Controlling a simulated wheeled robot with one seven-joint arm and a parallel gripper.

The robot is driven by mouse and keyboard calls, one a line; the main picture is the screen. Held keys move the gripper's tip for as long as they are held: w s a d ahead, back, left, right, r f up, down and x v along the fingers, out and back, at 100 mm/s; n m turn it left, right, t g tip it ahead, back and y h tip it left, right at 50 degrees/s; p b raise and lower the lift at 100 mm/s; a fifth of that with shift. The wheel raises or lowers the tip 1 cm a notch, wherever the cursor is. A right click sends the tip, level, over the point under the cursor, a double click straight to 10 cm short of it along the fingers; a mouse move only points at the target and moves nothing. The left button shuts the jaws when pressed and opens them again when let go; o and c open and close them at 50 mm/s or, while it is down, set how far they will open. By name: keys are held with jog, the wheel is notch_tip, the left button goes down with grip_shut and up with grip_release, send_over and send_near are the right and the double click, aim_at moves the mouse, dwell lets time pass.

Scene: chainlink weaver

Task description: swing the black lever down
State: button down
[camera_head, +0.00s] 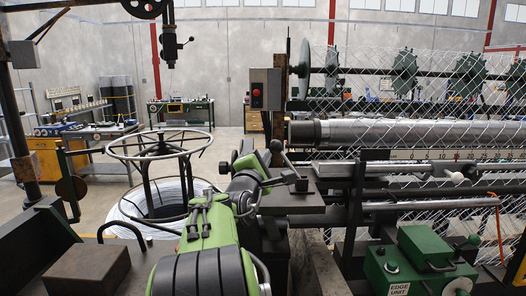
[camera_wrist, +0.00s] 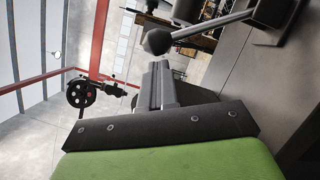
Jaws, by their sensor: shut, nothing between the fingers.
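The black lever (camera_head: 287,160) rises at a slant from a small block on the machine's dark plate, with a rounded knob at its upper left end. In the wrist view the lever's knob (camera_wrist: 157,41) lies just beyond my fingertips, and its rod runs up to the right toward a flat mount. My gripper (camera_wrist: 158,70) is shut with nothing between its fingers and points at the knob. A small gap seems to separate them, but contact is hard to judge. In the head view my green arm reaches to the lever's left side, and the fingers are largely hidden.
A control box with a red button (camera_head: 257,93) stands behind the lever. A wire reel stand (camera_head: 160,147) is at the left. A large steel roller (camera_head: 400,131) and wire mesh fill the right. A green edge unit (camera_head: 420,262) sits at the lower right.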

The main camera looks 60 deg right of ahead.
jog(key=shift+d+r, duration=0.1)
jog(key=shift+d, duration=0.5)
jog(key=shift+r, duration=0.1)
